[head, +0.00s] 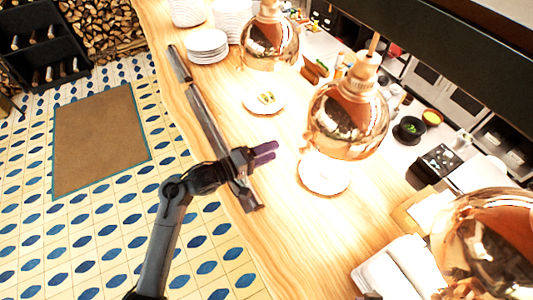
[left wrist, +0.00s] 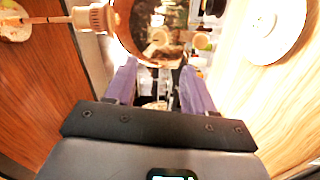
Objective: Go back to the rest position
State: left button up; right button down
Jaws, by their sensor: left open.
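My left gripper (head: 264,153) is over the left edge of the wooden counter (head: 229,128) in the head view, its fingers pointing right. It is open and empty. In the left wrist view its two purple fingers (left wrist: 157,88) stand apart with nothing between them. A copper lamp (head: 347,120) hangs to the right of the gripper, apart from it, and a copper lamp (left wrist: 150,30) shows beyond the fingers in the left wrist view. My right gripper is not in view.
A plate with green food (head: 263,101) lies on the counter, and a white plate (head: 325,176) lies under the lamp. Stacked plates (head: 206,46) stand at the back. Further copper lamps hang at the top (head: 270,40) and lower right (head: 487,240). The tiled floor at left is open.

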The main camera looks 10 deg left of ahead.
pick_arm(q)
jog(key=shift+s+a, duration=0.2)
dwell(0.3)
jog(key=s+f+n+g+y, duration=0.2)
jog(key=s+f+y, duration=0.2)
jog(key=s+f, duration=1.15)
jog(key=s+a+r+m+g+y, duration=0.2)
jog(key=s+a+m+g+y, duration=0.3)
jog(key=s+a+m+y, duration=0.4)
jog(key=shift+s+a+r+m+g, duration=0.4)
jog(key=shift+s+a, duration=1.35)
jog(key=shift+s, duration=1.85)
jog(key=shift+f, duration=0.1)
